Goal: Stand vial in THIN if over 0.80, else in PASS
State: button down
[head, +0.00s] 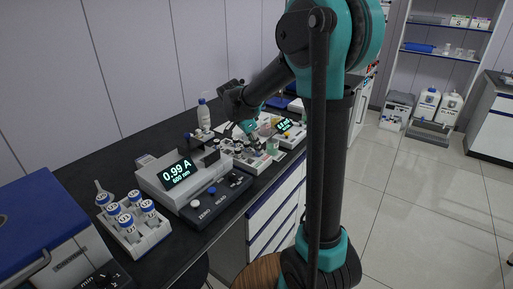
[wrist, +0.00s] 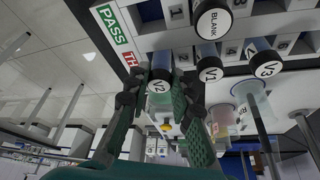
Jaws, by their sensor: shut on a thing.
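The vial marked V2 (wrist: 160,87) is between the fingertips of my gripper (wrist: 162,98) in the wrist view, and the gripper is shut on it. It is against the white rack (wrist: 150,42), at its THIN end; whether it is seated in a hole I cannot tell. The green PASS label (wrist: 112,24) and the partly hidden red THIN label (wrist: 130,60) are on the rack's edge. In the head view the meter display (head: 174,172) reads 0.99 A at 600 nm. My gripper (head: 248,132) is low over the rack there; the vial cannot be made out.
Vials V1 (wrist: 209,69), V3 (wrist: 265,66) and BLANK (wrist: 212,22) stand close beside the held vial. A rack of blue-capped vials (head: 130,217) stands left of the meter. A bottle (head: 203,115) stands behind the meter. The floor at right is clear.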

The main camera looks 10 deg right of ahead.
jog(key=shift+f, duration=0.3)
jog(key=shift+f, duration=0.1)
jog(key=c, duration=1.3)
grip_release()
jog(key=v, duration=1.2)
jog(key=s+d+f+n, duration=0.2)
jog(key=s+f, duration=0.1)
jog(key=s+d+f+n+y, duration=0.1)
jog(key=s+d+f+n, duration=0.1)
jog(key=s+f+n, duration=0.1)
jog(key=s+d+f+n+y, duration=0.1)
jog(key=s+d+f+n, duration=0.1)
jog(key=s+f, duration=0.2)
jog(key=shift+s+d+f+t, duration=0.35)
jog(key=shift+d+f+t, duration=0.05)
jog(key=s+f+n, duration=0.2)
jog(key=s+f, duration=0.1)
jog(key=s, duration=0.1)
jog(key=s+d+f+n+t+y, duration=0.1)
jog(key=s+f+n, duration=0.1)
jog(key=s+f, duration=0.1)
jog(key=s+d+f+n+y, duration=0.1)
jog(key=s+f+n, duration=0.2)
jog(key=s, duration=0.1)
jog(key=shift+s+f+t, duration=0.2)
jog(key=shift+s+t, duration=0.1)
jog(key=shift+t, duration=0.1)
